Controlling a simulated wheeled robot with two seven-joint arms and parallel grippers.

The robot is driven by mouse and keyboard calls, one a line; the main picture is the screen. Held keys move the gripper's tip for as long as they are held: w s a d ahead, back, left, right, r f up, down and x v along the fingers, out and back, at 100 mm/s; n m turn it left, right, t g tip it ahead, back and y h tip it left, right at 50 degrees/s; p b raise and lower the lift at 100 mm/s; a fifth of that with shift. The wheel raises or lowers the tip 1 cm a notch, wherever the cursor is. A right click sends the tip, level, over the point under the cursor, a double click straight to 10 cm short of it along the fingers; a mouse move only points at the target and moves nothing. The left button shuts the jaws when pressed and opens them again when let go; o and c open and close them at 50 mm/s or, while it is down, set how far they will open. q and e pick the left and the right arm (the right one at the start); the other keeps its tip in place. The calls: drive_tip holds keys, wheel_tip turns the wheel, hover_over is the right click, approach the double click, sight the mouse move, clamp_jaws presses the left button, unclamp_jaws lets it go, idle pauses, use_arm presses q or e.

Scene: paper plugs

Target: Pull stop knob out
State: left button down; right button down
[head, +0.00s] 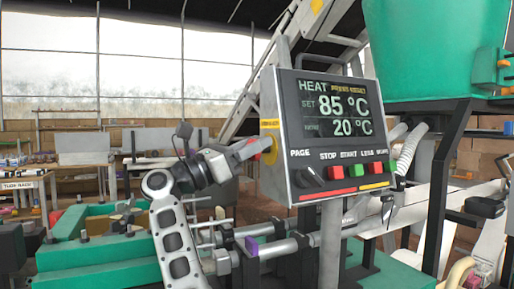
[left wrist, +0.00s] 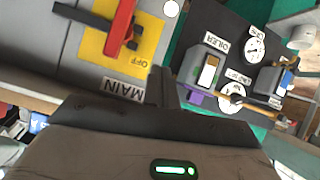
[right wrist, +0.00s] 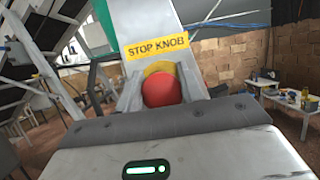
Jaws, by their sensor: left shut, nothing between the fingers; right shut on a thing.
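The stop knob (right wrist: 162,90) is a red round knob in front of a yellow disc on a grey box side, under a yellow STOP KNOB label (right wrist: 157,46) in the right wrist view. My right gripper (right wrist: 162,88) is shut on it, one finger on each side. In the head view my right gripper (head: 256,148) meets the left side of the grey heat panel (head: 285,185), where the fingers largely hide the knob. My left gripper (left wrist: 165,85) is shut and empty in the left wrist view, near a MAIN label.
The panel has a display (head: 338,107) and several buttons along its lower front. A red lever (left wrist: 120,28) on a yellow OFF plate (left wrist: 97,45) and an oiler panel with gauges (left wrist: 254,48) show in the left wrist view. A green hopper (head: 435,50) stands right.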

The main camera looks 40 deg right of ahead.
drive_tip(key=shift+a, duration=0.25)
drive_tip(key=c, duration=0.9)
unclamp_jaws()
drive_tip(key=shift+w, duration=0.1)
drive_tip(key=shift+a, duration=0.15)
drive_tip(key=b+v, duration=0.2)
drive_tip(key=v, duration=1.4)
